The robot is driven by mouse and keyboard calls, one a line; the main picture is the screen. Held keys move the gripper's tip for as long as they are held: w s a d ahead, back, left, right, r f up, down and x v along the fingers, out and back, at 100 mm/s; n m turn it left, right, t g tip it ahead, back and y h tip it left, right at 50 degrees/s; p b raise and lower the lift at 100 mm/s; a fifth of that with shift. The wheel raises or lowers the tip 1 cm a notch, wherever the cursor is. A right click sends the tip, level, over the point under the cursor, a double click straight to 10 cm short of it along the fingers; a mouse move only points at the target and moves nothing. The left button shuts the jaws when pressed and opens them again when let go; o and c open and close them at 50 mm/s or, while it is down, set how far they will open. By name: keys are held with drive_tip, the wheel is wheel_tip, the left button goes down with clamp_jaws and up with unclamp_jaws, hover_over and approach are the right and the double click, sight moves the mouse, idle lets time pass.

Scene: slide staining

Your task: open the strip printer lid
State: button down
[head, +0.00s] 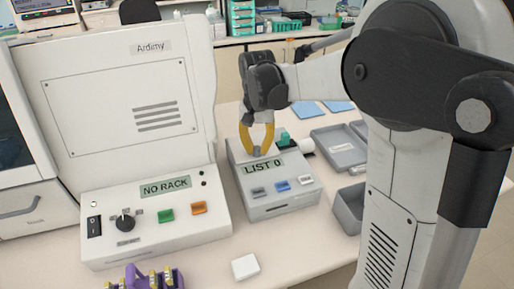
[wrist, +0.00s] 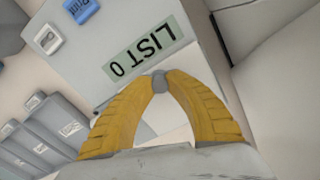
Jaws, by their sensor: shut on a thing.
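The strip printer (head: 290,203) is a small grey-white box with a green "LIST 0" display and several buttons on its front. The display also shows upside down in the wrist view (wrist: 143,47). My gripper (head: 257,152) reaches down to the top of the printer, just behind the display. Its yellow fingertips (wrist: 160,80) close on a small grey knob (wrist: 160,83) at the lid's edge. The fingers hide part of the lid, and I cannot tell whether it is raised at all.
A large white "Ardimy" machine (head: 135,110) stands close on the left, with a "NO RACK" display. Grey trays (head: 338,148) lie to the right. A purple rack (head: 150,280) and a small white block (head: 245,266) are in front. The bench between them is clear.

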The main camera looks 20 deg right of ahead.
drive_tip(key=shift+r, duration=0.15)
drive_tip(key=shift+w+r+p, duration=0.2)
drive_tip(key=shift+r+p, duration=0.3)
drive_tip(key=shift+w+r+p, duration=0.15)
drive_tip(key=shift+r+p, duration=0.35)
drive_tip(key=shift+w+r+p, duration=0.35)
drive_tip(key=shift+r+p, duration=0.15)
drive_tip(key=shift+r, duration=0.05)
drive_tip(key=shift+w+r+p, duration=0.3)
drive_tip(key=shift+r+p, duration=0.15)
drive_tip(key=shift+r, duration=0.05)
drive_tip(key=shift+w+r+p, duration=0.8)
drive_tip(key=shift+w, duration=0.15)
drive_tip(key=shift+w+r+p, duration=0.4)
drive_tip(key=shift+w+p, duration=0.05)
drive_tip(key=shift+w, duration=0.25)
drive_tip(key=shift+w+r+p, duration=0.3)
drive_tip(key=shift+w+p, duration=0.05)
drive_tip(key=shift+w, duration=0.45)
drive_tip(key=shift+w+p, duration=0.75)
drive_tip(key=shift+w, duration=1.85)
